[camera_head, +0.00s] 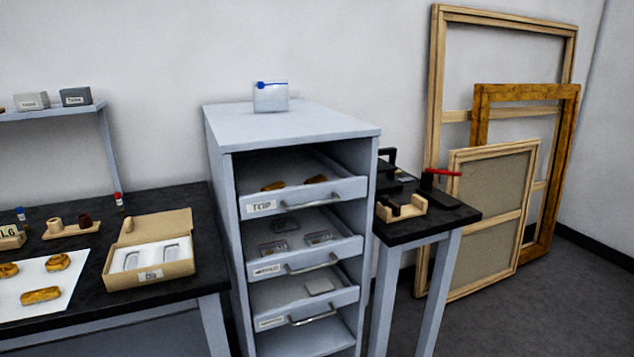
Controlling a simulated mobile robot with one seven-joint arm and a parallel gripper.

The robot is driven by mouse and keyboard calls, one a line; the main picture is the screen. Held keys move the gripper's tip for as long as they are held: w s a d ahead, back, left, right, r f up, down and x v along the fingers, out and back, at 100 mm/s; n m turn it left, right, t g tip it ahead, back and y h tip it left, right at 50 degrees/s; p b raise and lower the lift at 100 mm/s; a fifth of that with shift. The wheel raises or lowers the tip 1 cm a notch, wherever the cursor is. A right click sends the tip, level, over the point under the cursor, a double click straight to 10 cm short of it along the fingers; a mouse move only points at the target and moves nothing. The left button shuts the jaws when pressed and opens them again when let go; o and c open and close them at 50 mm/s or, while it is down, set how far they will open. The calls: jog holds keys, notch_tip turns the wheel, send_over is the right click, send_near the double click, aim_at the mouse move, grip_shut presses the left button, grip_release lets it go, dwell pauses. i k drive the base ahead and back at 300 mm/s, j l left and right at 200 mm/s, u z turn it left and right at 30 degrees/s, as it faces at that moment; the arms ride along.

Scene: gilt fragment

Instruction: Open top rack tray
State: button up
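A pale blue-grey rack cabinet (226,228) stands in the middle of the camera_head view, with its open front toward me. Its top tray (346,189) has a label at the left of its front and a metal bar handle (304,202). My gripper is not in view.
A clear box with a blue clip (270,97) stands on the cabinet. A dark table (188,208) at left holds a cardboard box (178,268) and golden pieces on a white sheet. A small black table (440,220) stands close at right, with wooden frames (450,19) behind it.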

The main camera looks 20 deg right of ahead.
aim_at(255, 169)
jog(key=i+l+z, duration=0.1)
jog(key=z, duration=0.3)
jog(key=i+z, duration=0.2)
jog(key=z, duration=0.15)
jog(key=i+z, duration=0.2)
jog(key=z, duration=0.2)
